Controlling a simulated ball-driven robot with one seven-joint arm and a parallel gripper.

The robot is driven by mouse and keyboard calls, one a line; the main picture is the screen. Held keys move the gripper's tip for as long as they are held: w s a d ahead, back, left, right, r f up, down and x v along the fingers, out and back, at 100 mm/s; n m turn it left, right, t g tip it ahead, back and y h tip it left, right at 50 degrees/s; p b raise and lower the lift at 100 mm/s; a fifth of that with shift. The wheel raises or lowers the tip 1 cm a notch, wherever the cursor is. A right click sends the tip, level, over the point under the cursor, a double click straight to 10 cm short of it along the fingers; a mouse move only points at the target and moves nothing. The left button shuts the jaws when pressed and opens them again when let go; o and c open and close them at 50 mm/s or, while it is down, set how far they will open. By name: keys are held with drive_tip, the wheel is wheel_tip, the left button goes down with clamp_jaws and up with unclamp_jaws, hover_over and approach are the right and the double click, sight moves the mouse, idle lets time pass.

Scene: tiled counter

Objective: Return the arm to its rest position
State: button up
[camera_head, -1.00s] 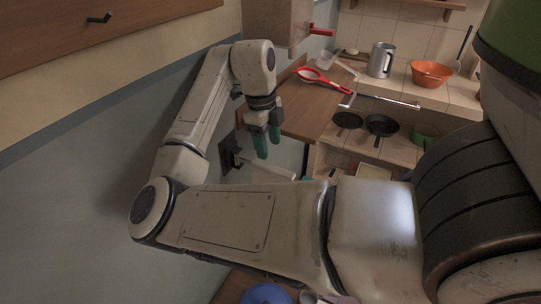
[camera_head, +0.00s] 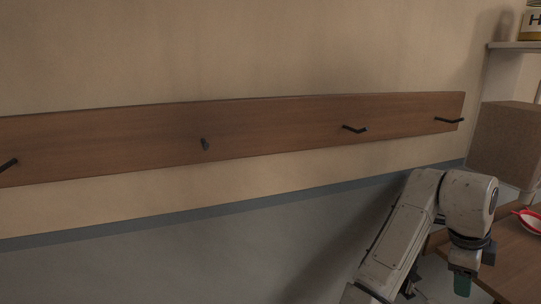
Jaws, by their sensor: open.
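My arm (camera_head: 402,243) shows at the lower right, bent with its wrist pointing down beside the wall. The lower part of the arm is cut off by the bottom edge of the picture.
A wooden rail (camera_head: 270,132) with several dark hooks runs along the wall.

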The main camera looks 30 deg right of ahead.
drive_tip(key=w+n+h, duration=0.1)
drive_tip(key=n, duration=0.1)
drive_tip(key=w+f+n+t+h, duration=0.1)
drive_tip(key=n, duration=0.2)
drive_tip(key=w+a+f+n+h, duration=0.1)
drive_tip(key=n, duration=0.2)
drive_tip(key=shift+w+f+t, duration=0.1)
drive_tip(key=shift+w+t, duration=0.05)
drive_tip(key=shift+t, duration=0.15)
drive_tip(key=w+a+f+n+t+y, duration=0.1)
drive_tip(key=w+a+f+n+t, duration=0.15)
drive_tip(key=a+f+n, duration=0.5)
drive_tip(key=w+a+f+n+t+y, duration=0.1)
drive_tip(key=w+a+f+n+t, duration=0.2)
drive_tip(key=a+n, duration=0.65)
drive_tip(key=s+a+f+n+y, duration=0.2)
drive_tip(key=a+f+n, duration=0.15)
drive_tip(key=a, duration=0.25)
drive_tip(key=s+a+f+n+y, duration=0.2)
drive_tip(key=a+f+n, duration=0.15)
drive_tip(key=a, duration=0.25)
drive_tip(key=s+f+n+g+p, duration=0.1)
drive_tip(key=s+f+g+p, duration=0.1)
drive_tip(key=s, duration=0.9)
drive_tip(key=f+g, duration=0.1)
drive_tip(key=g, duration=0.1)
drive_tip(key=shift+a+f+g+y, duration=0.2)
drive_tip(key=shift+f+g+y, duration=0.1)
drive_tip(key=shift+f+g, duration=0.1)
